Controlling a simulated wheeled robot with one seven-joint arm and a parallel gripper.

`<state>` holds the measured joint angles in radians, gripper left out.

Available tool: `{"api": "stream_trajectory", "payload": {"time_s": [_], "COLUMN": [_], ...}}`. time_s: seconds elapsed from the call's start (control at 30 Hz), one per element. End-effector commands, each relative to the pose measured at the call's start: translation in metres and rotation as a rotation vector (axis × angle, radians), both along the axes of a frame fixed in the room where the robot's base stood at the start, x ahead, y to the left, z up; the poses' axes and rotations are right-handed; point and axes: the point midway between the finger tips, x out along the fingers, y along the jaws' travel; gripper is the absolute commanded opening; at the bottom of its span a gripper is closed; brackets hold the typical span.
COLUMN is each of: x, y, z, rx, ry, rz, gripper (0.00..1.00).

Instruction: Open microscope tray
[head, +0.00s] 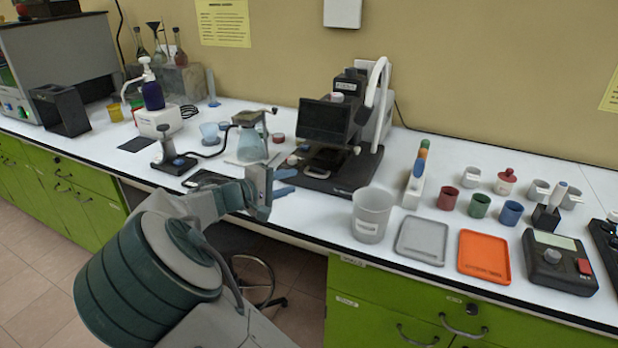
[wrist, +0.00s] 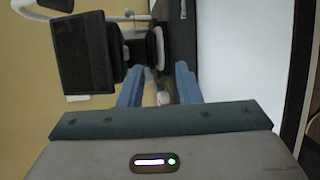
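The microscope (head: 325,122) stands on the bench at the back centre of the head view, with a black screen, a dark base and a white curved tube. Its tray area (head: 322,168) is low on the base, below the screen; I cannot tell the tray's exact outline or how far out it is. My gripper (head: 285,182) is in front and to the left of the base, with its blue fingers apart and nothing between them. In the wrist view the fingers of my gripper (wrist: 158,82) are spread, and the microscope's screen (wrist: 85,52) is at the upper left.
A clear beaker (head: 371,213), a grey tray (head: 422,240) and an orange tray (head: 485,255) stand to the right. Several coloured cups stand further right. The bench's front edge runs below my gripper.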

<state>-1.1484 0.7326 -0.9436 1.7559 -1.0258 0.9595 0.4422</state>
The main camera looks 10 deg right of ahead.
Motion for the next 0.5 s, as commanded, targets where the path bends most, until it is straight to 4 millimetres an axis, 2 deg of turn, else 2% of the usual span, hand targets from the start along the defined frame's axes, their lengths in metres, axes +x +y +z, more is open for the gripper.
{"api": "stream_trajectory", "payload": {"time_s": [0.1,0.23,0.5], "x": [0.013,0.025,0.038], "y": [-0.023,-0.043,-0.062], "z": [-0.005,-0.010,-0.015], "rx": [-0.003,-0.001,0.000], "ry": [0.002,0.001,0.001], "rz": [-0.003,-0.004,0.001], "gripper": [0.31,0.31,0.31]}}
